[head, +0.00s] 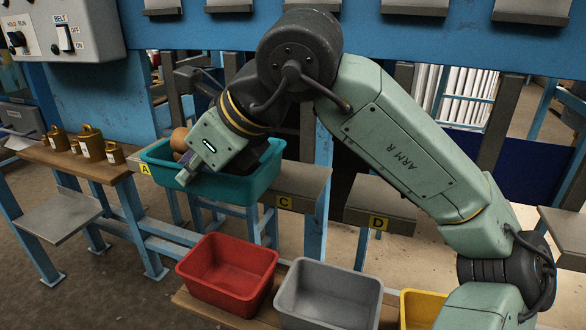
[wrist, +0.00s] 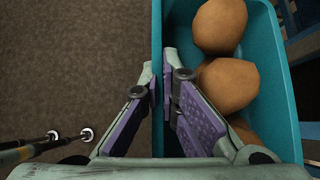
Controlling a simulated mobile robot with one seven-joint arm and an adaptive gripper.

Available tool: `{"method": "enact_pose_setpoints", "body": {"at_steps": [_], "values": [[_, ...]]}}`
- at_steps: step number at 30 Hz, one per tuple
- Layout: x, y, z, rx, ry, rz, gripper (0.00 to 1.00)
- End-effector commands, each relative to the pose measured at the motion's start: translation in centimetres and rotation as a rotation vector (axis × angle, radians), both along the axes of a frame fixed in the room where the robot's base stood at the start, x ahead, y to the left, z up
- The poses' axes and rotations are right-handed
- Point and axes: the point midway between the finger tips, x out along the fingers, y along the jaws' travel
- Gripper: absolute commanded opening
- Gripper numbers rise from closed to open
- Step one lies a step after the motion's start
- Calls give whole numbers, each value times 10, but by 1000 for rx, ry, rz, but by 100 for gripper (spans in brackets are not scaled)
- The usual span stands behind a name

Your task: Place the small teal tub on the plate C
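The small teal tub (head: 228,188) is in the head view, behind the red bin, between label A and plate C. My gripper (head: 184,172) reaches down at the tub's left end. In the wrist view my gripper (wrist: 161,88) straddles the tub's left wall (wrist: 157,25), one finger outside and one inside, tips close against it. It looks shut on the wall. Plate C (head: 297,182) is a grey plate just right of the tub; its visible top is bare. What lies under the tub is hidden.
Plate D (head: 385,200) is empty further right. A red bin (head: 228,272), a grey bin (head: 328,295) and a yellow bin (head: 422,308) stand in front, lower down. Brass weights (head: 90,143) stand on a bench at left. A blue frame with a control box rises behind.

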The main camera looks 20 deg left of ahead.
Motion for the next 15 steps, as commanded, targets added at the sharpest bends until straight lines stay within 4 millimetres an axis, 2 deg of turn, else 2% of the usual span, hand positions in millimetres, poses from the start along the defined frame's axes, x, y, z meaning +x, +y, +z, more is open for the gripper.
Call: {"method": "enact_pose_setpoints", "body": {"at_steps": [6, 15], "values": [[43, -33, -1, 8, 5, -6, 0], [97, -76, -8, 7, 3, -6, 0]]}}
